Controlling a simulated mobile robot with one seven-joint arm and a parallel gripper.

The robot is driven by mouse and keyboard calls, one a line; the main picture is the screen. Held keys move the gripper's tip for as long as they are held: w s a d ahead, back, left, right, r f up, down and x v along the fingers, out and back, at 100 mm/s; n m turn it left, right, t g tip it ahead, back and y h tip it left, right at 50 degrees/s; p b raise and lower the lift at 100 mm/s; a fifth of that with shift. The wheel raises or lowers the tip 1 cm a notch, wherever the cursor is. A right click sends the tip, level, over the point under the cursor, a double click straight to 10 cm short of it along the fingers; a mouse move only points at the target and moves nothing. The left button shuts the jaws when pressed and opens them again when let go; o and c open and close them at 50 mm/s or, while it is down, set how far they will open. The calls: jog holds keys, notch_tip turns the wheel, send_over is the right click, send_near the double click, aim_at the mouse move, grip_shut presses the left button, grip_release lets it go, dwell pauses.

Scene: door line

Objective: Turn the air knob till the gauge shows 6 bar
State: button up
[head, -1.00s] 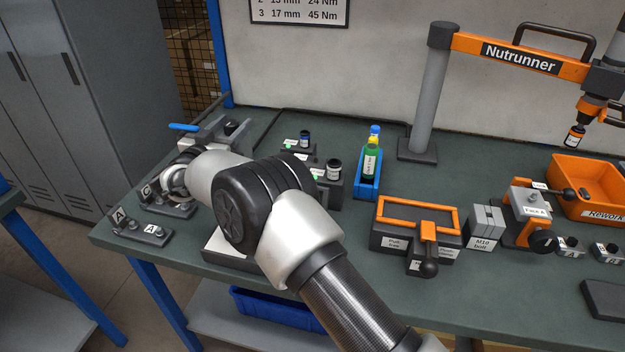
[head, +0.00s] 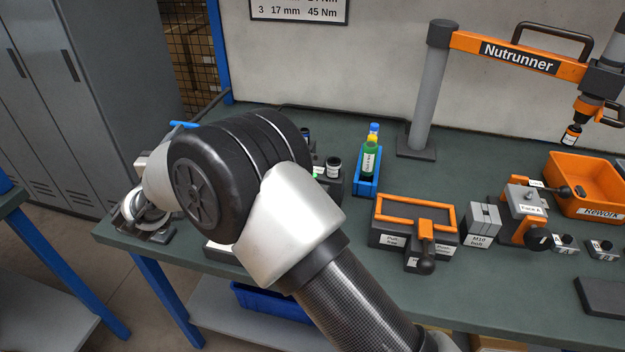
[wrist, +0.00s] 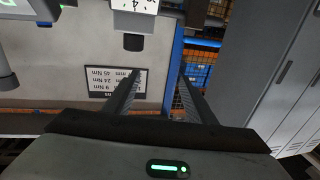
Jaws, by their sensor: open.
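In the wrist view, my gripper (wrist: 160,72) is open, with two dark fingers apart and nothing between them. A white gauge face (wrist: 135,5) is cut off at the top edge; a 4 is readable, but the pointer cannot be read. A dark knob (wrist: 134,42) sits just below the gauge in that picture, on a grey body. The knob lies beyond the fingertips, near the left one, and appears apart from them. In the head view, my arm covers the gauge and knob, and my gripper's fingers cannot be made out.
A blue lever (head: 184,124) shows behind my arm. To its right are a blue bin with bottles (head: 366,187), an orange-framed box (head: 415,243) and an orange tray (head: 585,205). Grey lockers (head: 85,90) stand left of the bench. The wrist view shows a torque sign (wrist: 112,82).

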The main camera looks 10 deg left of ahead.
jog(key=a+r+n+g+y, duration=0.3)
jog(key=r+n+g+y, duration=0.2)
jog(key=n+y, duration=0.2)
jog(key=s+d+f+n+g+h, duration=0.1)
jog(key=d+f+n+g+h, duration=0.1)
jog(key=d, duration=0.8)
jog(key=s+d+f+n+g+h+b, duration=0.1)
jog(key=d+f+n+g+h, duration=0.1)
jog(key=d, duration=0.9)
jog(key=s+d+f+n+g+h+b, duration=0.1)
jog(key=s+d+f+n+g+h, duration=0.1)
jog(key=d, duration=0.9)
notch_tip(320, 180, down, 3)
jog(key=shift+f+n+g+h, duration=0.15)
jog(key=shift+n+h, duration=0.15)
jog(key=shift+h, duration=0.35)
jog(key=shift+n+g+h, duration=0.15)
jog(key=shift+n+h, duration=0.15)
jog(key=shift+h, duration=0.35)
jog(key=shift+d, duration=0.55)
